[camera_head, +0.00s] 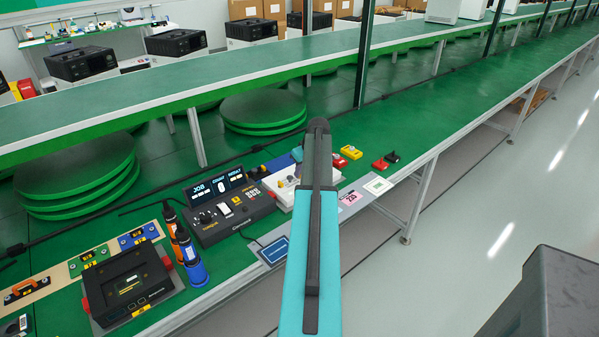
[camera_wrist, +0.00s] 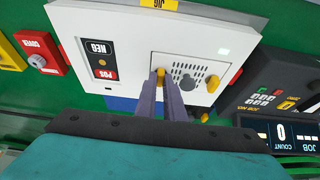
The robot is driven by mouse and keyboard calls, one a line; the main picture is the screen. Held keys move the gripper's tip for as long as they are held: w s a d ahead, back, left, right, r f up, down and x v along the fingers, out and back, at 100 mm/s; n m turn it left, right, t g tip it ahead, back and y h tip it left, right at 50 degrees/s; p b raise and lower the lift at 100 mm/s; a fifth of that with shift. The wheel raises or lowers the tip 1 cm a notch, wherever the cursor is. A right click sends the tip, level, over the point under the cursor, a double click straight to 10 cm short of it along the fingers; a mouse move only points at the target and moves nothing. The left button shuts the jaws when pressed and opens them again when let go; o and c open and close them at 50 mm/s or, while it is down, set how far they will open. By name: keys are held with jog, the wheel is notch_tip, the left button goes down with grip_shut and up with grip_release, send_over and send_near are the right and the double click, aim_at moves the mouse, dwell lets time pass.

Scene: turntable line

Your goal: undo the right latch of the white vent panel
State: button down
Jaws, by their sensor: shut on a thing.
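The white vent panel (camera_wrist: 178,60) with its dark holes is set in the face of a white unit (camera_wrist: 128,20), seen in the wrist view with its lettering upside down. My gripper (camera_wrist: 161,79) is shut on the yellow latch (camera_wrist: 160,70) at the panel's picture-left side; the fingers hide much of it. A second yellow latch (camera_wrist: 211,83) sits at the panel's picture-right side, free of my gripper. In the head view the white unit (camera_head: 277,190) is partly hidden behind my arm, and my gripper is hidden there.
A black job counter (camera_head: 228,208) stands left of the white unit, close by in the wrist view (camera_wrist: 280,95). A red cover box (camera_wrist: 40,52) and a yellow one (camera_wrist: 10,55) lie on the other side. A dark tester (camera_head: 128,285) and screwdrivers stand farther left on the green bench.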

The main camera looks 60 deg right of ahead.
jog(key=c, duration=1.8)
grip_release()
jog(key=shift+c, duration=0.2)
jog(key=shift+r, duration=0.1)
jog(key=b+v, duration=0.2)
jog(key=v, duration=1.1)
jog(key=shift+r, duration=0.3)
jog(key=shift+s+a, duration=0.15)
